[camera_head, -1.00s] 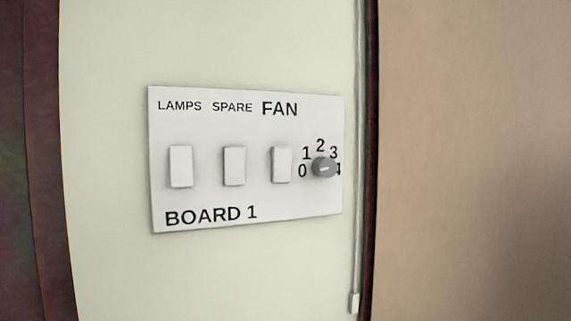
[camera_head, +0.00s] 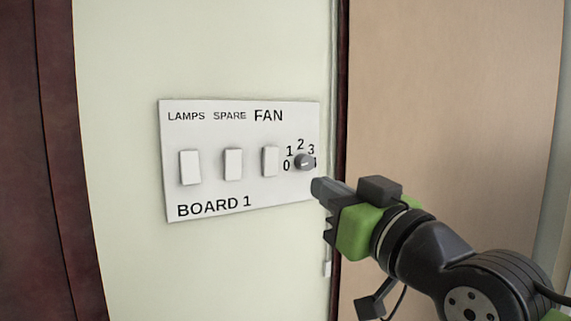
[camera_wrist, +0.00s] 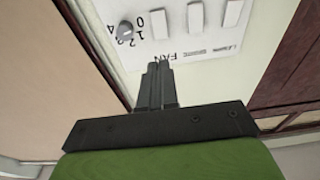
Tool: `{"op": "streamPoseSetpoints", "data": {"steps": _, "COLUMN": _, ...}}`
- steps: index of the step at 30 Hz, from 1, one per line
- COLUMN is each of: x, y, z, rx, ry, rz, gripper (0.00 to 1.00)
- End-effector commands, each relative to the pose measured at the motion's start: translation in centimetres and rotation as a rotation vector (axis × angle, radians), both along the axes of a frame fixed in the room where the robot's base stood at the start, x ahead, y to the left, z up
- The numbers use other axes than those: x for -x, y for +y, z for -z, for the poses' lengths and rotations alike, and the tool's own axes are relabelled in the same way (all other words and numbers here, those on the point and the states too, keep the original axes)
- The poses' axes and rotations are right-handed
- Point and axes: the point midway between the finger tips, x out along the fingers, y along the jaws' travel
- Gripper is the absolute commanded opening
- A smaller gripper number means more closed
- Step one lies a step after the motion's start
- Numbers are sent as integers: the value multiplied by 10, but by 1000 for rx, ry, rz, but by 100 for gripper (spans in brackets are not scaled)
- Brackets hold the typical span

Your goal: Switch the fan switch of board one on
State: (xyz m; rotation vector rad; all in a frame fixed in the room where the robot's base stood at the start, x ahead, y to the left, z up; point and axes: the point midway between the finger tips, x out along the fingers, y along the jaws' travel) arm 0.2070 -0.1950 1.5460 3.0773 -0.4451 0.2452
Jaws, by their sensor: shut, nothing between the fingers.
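Board one (camera_head: 215,188) is a white panel on the pale wall, marked BOARD 1. It carries three white rocker switches under the labels LAMPS, SPARE and FAN. The fan switch (camera_head: 270,161) is the rightmost rocker, just left of a grey dial (camera_head: 304,162) numbered 0 to 4. My gripper (camera_head: 318,186) is shut and empty, below and right of the dial in the head view, and appears apart from the board.
A dark frame edge (camera_head: 341,100) and a thin cable run down the wall right of the board. A beige panel (camera_head: 440,80) lies behind my arm. Dark wood (camera_head: 55,160) stands at the left. The space before the board's left half looks clear.

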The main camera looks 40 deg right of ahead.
Motion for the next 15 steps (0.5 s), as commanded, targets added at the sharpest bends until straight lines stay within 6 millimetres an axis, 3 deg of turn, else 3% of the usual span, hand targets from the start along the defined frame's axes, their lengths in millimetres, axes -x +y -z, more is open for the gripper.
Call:
{"op": "streamPoseSetpoints", "data": {"steps": 5, "x": -26, "y": -7, "z": -4, "rx": -2, "ry": 6, "rz": -2, "gripper": 0}}
{"op": "streamPoseSetpoints", "data": {"steps": 15, "x": -97, "y": -28, "z": -17, "rx": -1, "ry": 6, "rz": -2, "gripper": 0}}
